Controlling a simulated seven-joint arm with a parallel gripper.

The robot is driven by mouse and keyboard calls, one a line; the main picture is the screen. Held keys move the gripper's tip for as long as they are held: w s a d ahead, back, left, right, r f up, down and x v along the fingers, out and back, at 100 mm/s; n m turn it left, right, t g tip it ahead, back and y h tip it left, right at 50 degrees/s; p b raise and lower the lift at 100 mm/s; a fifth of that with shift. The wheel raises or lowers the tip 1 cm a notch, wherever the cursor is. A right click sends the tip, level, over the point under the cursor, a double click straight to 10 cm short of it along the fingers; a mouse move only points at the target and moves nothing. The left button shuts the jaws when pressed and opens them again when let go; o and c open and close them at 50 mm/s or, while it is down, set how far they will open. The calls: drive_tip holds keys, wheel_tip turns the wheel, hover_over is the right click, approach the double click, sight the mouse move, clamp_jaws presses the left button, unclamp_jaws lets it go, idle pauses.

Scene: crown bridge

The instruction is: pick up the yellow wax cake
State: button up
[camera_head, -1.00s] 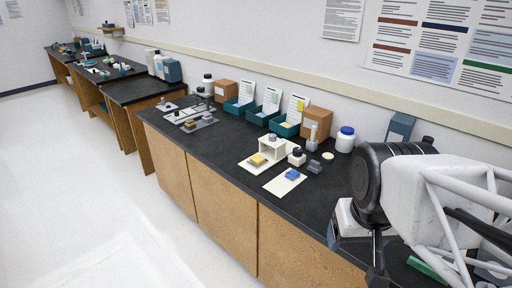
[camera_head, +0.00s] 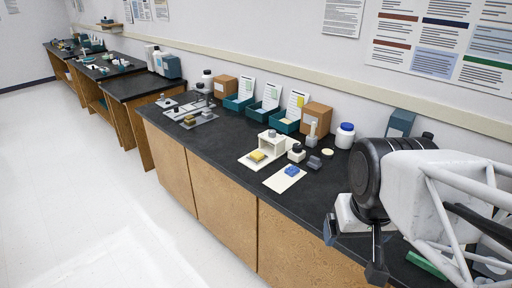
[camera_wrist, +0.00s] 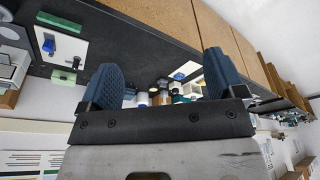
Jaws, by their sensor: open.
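The yellow wax cake (camera_head: 257,156) is a small yellow block on a pale pad (camera_head: 247,164) in front of a small white stand, near the middle of the bench in the head view. I cannot make it out in the wrist view. My gripper (camera_head: 354,250) is at the bench's front edge, well to the right of the cake and apart from it. In the wrist view its two blue ribbed fingers (camera_wrist: 163,80) stand wide apart with nothing held between them.
A blue block (camera_head: 291,171) lies on a white card just right of the cake. A white stand (camera_head: 272,144), dark-lidded jar (camera_head: 296,153) and grey blocks are close by. Teal bins (camera_head: 285,122), brown boxes and a blue-lidded jar (camera_head: 345,135) line the back. The front strip is mostly clear.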

idle(0.3)
drive_tip(key=w+a+r+m, duration=0.1)
drive_tip(key=w+r, duration=0.1)
drive_tip(key=w, duration=0.8)
drive_tip(key=w+a+r+m, duration=0.1)
drive_tip(key=w+r, duration=0.2)
drive_tip(key=w, duration=0.6)
drive_tip(key=m+g, duration=0.3)
drive_tip(key=m, duration=0.4)
hover_over(257, 155)
drive_tip(key=f, duration=2.5)
drive_tip(key=shift+s+d+f, duration=0.15)
drive_tip(key=shift+d+f, duration=0.15)
drive_tip(key=shift+f, duration=0.05)
drive_tip(key=shift+w+a+f, duration=0.2)
drive_tip(key=shift+w+f, duration=0.15)
drive_tip(key=shift+f, duration=0.1)
drive_tip(key=shift+f, duration=1.3)
